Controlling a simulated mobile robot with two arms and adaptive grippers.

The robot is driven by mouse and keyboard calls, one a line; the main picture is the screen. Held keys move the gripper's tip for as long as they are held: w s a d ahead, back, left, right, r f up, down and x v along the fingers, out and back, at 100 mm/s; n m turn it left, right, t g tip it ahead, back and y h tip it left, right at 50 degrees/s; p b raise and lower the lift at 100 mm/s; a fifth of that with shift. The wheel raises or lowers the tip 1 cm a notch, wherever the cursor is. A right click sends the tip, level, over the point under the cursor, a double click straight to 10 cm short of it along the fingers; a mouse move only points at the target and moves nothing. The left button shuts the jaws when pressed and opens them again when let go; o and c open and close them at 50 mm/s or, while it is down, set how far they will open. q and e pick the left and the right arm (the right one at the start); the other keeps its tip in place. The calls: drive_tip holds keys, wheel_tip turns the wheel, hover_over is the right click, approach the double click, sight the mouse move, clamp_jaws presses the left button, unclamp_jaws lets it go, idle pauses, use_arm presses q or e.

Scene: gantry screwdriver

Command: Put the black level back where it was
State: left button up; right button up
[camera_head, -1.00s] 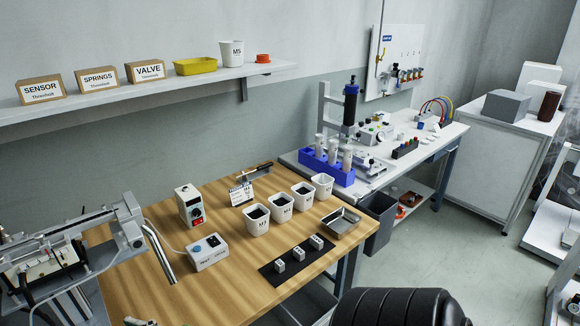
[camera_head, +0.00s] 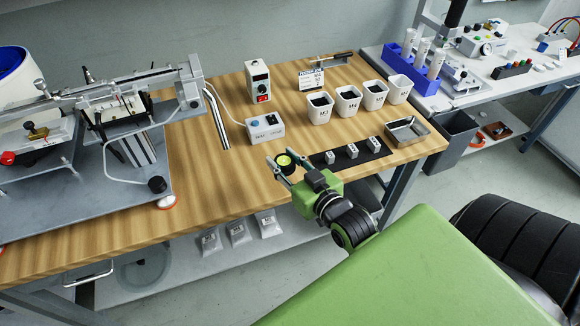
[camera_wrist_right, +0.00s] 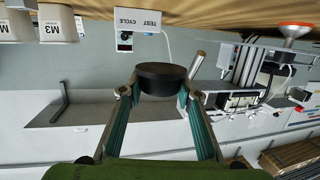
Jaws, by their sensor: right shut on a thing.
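The black level is a short round black puck with a yellow-green vial face (camera_head: 284,161). My right gripper (camera_head: 285,166) is shut on it and holds it up in front of the wooden table, near the front edge in the picture. In the right wrist view the black level (camera_wrist_right: 161,78) sits between the two fingertips, its dark side facing the camera. My left gripper is not in view. The place the level came from cannot be told from these frames.
A metal gantry machine on a grey base plate (camera_head: 80,210) fills the table's left. A test cycle box (camera_head: 265,127), white cups (camera_head: 348,101), a black mat (camera_head: 325,158) and a metal tray (camera_head: 406,131) stand on the right. Bare wood (camera_head: 225,190) lies between.

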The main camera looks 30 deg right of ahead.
sight(288, 163)
drive_tip(key=w+d+f, duration=0.2)
drive_tip(key=f, duration=0.1)
drive_tip(key=d+f, duration=0.1)
drive_tip(key=f, duration=0.1)
drive_tip(key=shift+w+f+b, duration=0.15)
drive_tip(key=shift+w+b, duration=0.15)
drive_tip(key=shift+w, duration=0.1)
drive_tip(key=shift+w+d+f, duration=0.1)
drive_tip(key=shift+d+f, duration=0.05)
drive_tip(key=shift+f, duration=1.55)
drive_tip(key=shift+f+b, duration=0.15)
drive_tip(key=shift+b, duration=0.15)
drive_tip(key=o, duration=1.1)
